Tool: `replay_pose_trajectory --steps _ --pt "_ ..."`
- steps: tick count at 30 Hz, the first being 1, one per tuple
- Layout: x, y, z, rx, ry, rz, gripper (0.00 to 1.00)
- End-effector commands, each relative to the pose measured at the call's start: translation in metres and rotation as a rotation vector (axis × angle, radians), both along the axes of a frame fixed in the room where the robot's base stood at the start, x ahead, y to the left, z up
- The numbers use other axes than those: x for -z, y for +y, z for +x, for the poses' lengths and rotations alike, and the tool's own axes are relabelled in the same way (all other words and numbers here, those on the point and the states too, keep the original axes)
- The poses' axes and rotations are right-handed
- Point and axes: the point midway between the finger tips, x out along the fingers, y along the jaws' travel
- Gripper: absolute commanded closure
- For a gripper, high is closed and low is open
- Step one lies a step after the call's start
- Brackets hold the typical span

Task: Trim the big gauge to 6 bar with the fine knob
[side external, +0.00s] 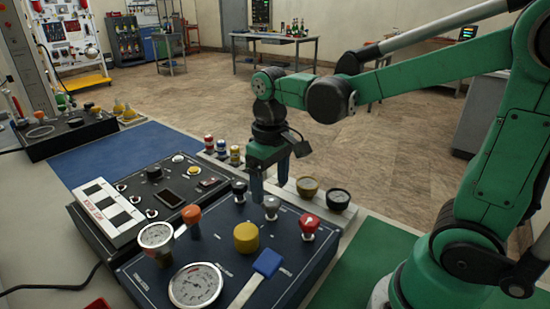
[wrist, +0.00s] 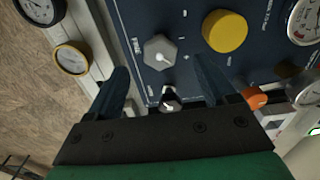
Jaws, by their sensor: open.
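The big gauge (side external: 196,285) is a white round dial at the front of the dark blue panel; its reading is too small to tell. A white dial at the top right edge of the wrist view (wrist: 306,20) is partly cut off. A grey knob (side external: 271,206) stands on the panel's far side. In the wrist view the grey knob (wrist: 160,52) is faceted, with a small label beside it that I cannot read surely. My gripper (side external: 270,187) is open and empty above the far edge of the panel. In the wrist view its fingertips (wrist: 161,66) lie either side of the grey knob's near edge, apart from it.
A black knob (side external: 239,190), yellow knob (side external: 246,237), red knob (side external: 308,226), orange knob (side external: 190,215) and blue lever (side external: 267,263) crowd the panel. A smaller gauge (side external: 156,235) stands at left. Two small dials (side external: 338,199) sit behind. A green mat (side external: 370,260) is clear.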

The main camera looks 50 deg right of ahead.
Motion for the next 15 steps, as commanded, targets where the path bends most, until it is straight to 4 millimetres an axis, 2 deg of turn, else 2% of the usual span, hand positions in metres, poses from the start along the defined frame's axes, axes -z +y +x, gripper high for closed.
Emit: replay_pose_trajectory --steps 6,15 --pt "-0.019 0.0 0.0 0.0 0.0 0.0 0.23" --pt "-0.022 0.0 0.0 0.0 0.0 0.0 0.23"
